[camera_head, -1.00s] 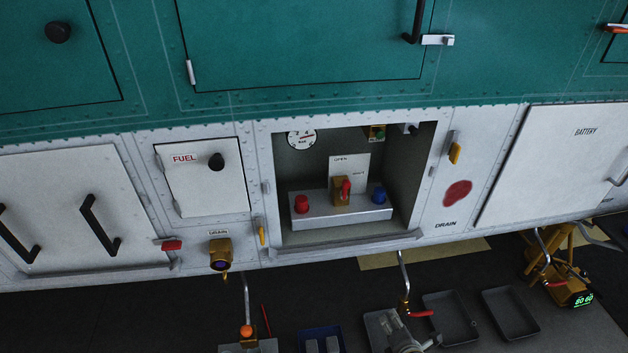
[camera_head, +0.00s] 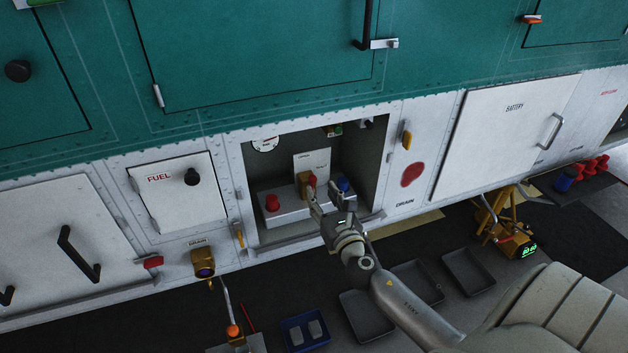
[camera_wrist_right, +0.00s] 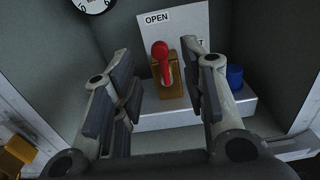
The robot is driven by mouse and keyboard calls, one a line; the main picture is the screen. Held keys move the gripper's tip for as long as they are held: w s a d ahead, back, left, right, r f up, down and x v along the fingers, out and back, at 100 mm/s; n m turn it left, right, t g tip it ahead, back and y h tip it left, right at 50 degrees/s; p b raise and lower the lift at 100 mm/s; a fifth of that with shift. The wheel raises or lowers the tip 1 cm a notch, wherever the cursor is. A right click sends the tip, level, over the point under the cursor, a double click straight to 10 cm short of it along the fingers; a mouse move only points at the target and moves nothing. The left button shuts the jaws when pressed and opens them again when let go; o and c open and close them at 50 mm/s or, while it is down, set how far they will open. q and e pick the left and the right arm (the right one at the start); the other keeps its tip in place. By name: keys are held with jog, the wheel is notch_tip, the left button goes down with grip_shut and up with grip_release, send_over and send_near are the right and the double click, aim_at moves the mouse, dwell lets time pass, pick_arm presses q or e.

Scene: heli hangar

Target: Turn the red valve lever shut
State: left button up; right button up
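The red valve lever (camera_wrist_right: 161,55) sits on a brass valve body (camera_wrist_right: 171,83) inside the open recess, in front of a white card marked OPEN. In the right wrist view it points up toward the card. In the head view the lever (camera_head: 312,181) is small, just beyond my gripper. My right gripper (camera_head: 327,193) reaches into the mouth of the recess. In the wrist view its two fingers (camera_wrist_right: 165,90) are spread wide, one to each side of the lever and valve, with nothing between the pads; I see no contact. My left gripper is not in view.
A red knob (camera_head: 272,203) and a blue knob (camera_head: 343,185) flank the valve on a grey ledge. The recess walls and its lower sill (camera_head: 285,245) border the gripper. Trays (camera_head: 466,271) lie on the floor below.

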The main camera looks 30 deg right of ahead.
aim_at(314, 181)
jog(key=shift+x, duration=2.85)
jog(key=shift+c, duration=0.5)
jog(key=shift+a, duration=0.1)
grip_shut()
